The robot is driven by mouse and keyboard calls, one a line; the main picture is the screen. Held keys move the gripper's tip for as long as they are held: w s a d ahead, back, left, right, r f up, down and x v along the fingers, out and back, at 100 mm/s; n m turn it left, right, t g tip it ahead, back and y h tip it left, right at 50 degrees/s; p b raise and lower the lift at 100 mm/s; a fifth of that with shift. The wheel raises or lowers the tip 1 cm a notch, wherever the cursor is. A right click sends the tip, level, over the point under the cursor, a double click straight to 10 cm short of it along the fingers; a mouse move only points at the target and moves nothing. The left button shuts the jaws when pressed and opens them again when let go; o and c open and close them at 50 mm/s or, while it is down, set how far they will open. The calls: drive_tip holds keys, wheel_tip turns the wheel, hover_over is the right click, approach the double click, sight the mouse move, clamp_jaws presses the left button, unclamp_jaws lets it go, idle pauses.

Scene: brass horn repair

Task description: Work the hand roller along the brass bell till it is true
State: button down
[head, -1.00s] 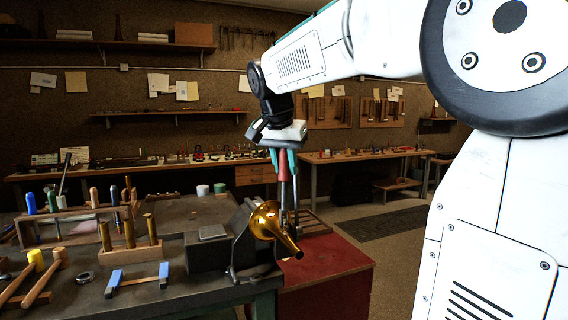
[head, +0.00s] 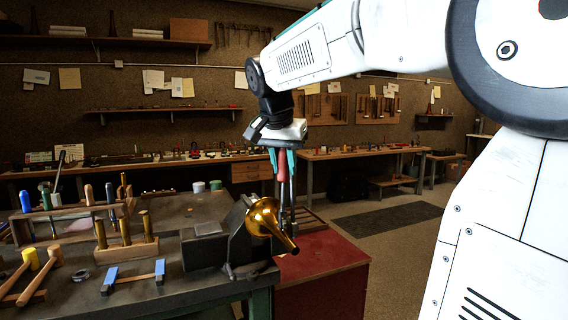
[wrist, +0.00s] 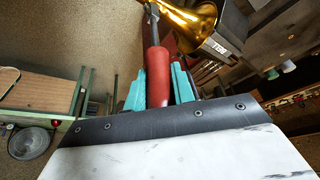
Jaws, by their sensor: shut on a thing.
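The brass bell (head: 262,212) is held in a dark vise (head: 212,248) at the bench corner, its narrow end pointing down and right. My gripper (head: 282,168) is shut on the red handle of the hand roller (head: 283,161), which hangs down with its metal shaft beside the bell. In the wrist view the red-handled roller (wrist: 158,66) stands between my teal fingers, and the bell (wrist: 190,20) is just to the right of its shaft. The roller's working end is partly hidden, so I cannot tell whether it touches the bell.
The near bench (head: 140,300) carries a rack of handled tools, brass tubes in a wooden block (head: 128,252), mallets (head: 35,265) and a blue-ended bar (head: 135,276). A red-topped cabinet (head: 325,252) stands right of the vise. Open floor (head: 400,265) lies further right.

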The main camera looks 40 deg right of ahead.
drive_tip(key=shift+w+d+f, duration=0.15)
drive_tip(key=shift+w, duration=0.45)
